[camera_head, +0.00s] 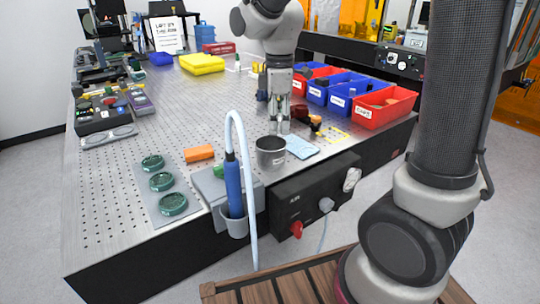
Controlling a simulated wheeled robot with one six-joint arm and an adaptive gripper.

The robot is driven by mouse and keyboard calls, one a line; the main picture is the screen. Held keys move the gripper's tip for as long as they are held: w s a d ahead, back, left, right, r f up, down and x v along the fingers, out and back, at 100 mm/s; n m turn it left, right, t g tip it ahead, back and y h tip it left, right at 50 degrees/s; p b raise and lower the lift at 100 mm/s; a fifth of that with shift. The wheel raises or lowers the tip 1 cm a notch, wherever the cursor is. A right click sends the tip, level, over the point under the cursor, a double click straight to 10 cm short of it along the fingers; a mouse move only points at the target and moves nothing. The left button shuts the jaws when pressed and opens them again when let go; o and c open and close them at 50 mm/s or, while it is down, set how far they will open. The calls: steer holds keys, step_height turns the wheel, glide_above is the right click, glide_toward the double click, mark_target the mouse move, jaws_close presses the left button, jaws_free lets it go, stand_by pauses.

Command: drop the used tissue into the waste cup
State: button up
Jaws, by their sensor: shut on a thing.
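My gripper (281,122) points down over the bench, just behind and slightly right of a grey metal cup (271,158), which looks like the waste cup. The cup stands upright near the front edge, with a dark opening. My gripper is shut on a small pale thing that looks like the used tissue; the fingers hide most of it, and its outline is hard to tell. A flat light-blue folded cloth (301,147) lies on the bench just right of the cup.
A blue hand tool (233,185) with a pale hose stands in a holder left of the cup. Green discs (161,181) lie on a plate at left. Orange and black pieces (314,122) lie right of my gripper. Red and blue bins (384,106) line the right. The bench's left-middle is clear.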

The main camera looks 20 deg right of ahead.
steer(key=o, duration=1.1)
steer(key=shift+c, duration=0.2)
step_height(320, 180, up, 12)
